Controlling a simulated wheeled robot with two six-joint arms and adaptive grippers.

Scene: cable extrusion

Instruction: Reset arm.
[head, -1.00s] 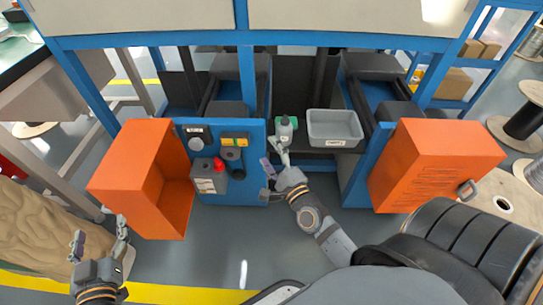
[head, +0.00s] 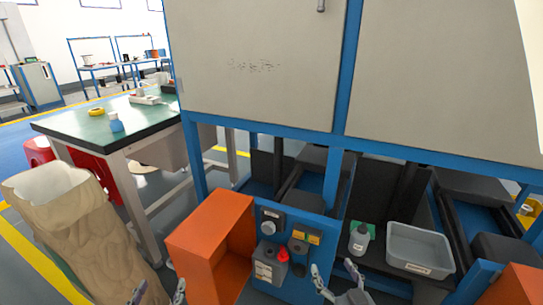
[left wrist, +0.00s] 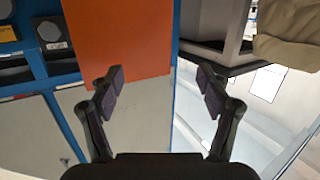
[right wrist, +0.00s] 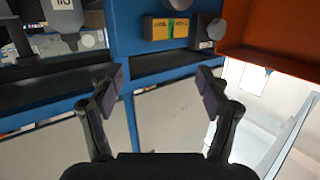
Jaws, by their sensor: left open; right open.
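My left gripper (head: 159,291) shows at the bottom edge of the head view, left of the orange open box (head: 192,238). In the left wrist view it is open and empty (left wrist: 160,86). My right gripper (head: 335,277) shows at the bottom of the head view, in front of the blue control panel's right side. In the right wrist view it is open and empty (right wrist: 160,86). A grey bottle (head: 359,241) stands upright on the dark shelf, apart from the right gripper. My lower arm links are out of the head view.
A grey bin (head: 418,249) stands right of the bottle. The blue panel (head: 268,215) carries a red knob (head: 283,255). A green-topped table (head: 110,123) is at the left, with a tan sack-like object (head: 75,230) in front of it.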

